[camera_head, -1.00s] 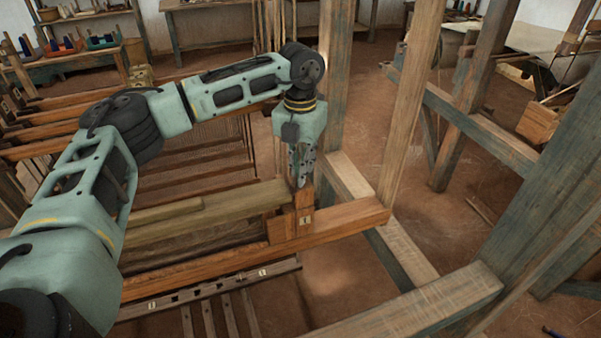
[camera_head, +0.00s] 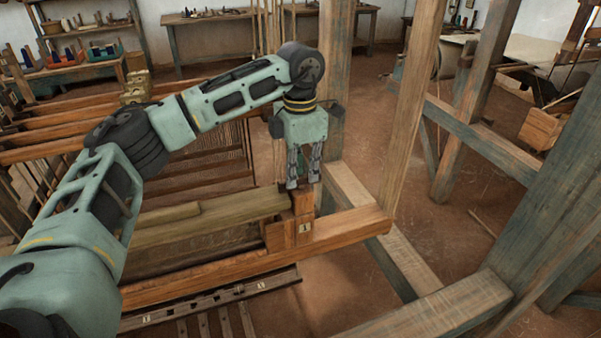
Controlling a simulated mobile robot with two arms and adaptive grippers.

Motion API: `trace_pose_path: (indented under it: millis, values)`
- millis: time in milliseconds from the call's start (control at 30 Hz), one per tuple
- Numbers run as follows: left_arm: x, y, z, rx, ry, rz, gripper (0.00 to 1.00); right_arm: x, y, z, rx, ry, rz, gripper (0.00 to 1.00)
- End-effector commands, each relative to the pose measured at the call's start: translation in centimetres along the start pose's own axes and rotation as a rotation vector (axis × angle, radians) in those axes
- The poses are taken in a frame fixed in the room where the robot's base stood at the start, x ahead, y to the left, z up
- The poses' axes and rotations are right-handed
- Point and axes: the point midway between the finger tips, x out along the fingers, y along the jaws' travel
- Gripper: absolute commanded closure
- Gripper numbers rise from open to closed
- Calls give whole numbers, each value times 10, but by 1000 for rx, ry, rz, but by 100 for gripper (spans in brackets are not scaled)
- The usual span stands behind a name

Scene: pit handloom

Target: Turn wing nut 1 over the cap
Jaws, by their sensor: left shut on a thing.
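My left gripper (camera_head: 303,184) points straight down over the right end of the loom's front beam. Its fingertips meet just above a small upright wooden block (camera_head: 303,204) that has a "1" label beside its foot. The gripper is shut on wing nut 1, which is small and mostly hidden by the fingers, so its exact angle cannot be told. The cap, seemingly the olive-brown upper bar (camera_head: 215,217), runs left from the block, above an orange-brown lower beam (camera_head: 340,228). My right gripper is out of view.
A tall wooden post (camera_head: 410,110) stands close to the right of the gripper, with another post (camera_head: 336,80) behind it. Thick frame timbers (camera_head: 440,312) lie at the front right. Warp threads and bars fill the left. Brown floor shows beyond.

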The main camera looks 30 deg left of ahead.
Motion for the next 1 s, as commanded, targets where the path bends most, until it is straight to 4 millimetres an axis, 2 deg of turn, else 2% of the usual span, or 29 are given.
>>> trace_pose_path:
  millis: [667,700,800,900,1000]
  values:
    - [0,0,-1,61,4,-1,100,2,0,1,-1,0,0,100]
    - [0,0,-1,61,4,-1,87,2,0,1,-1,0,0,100]
    - [0,0,-1,61,3,0,79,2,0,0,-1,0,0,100]
    - [0,0,0,60,2,0,71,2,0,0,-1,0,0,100]
    - [0,0,0,60,2,0,71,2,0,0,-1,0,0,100]
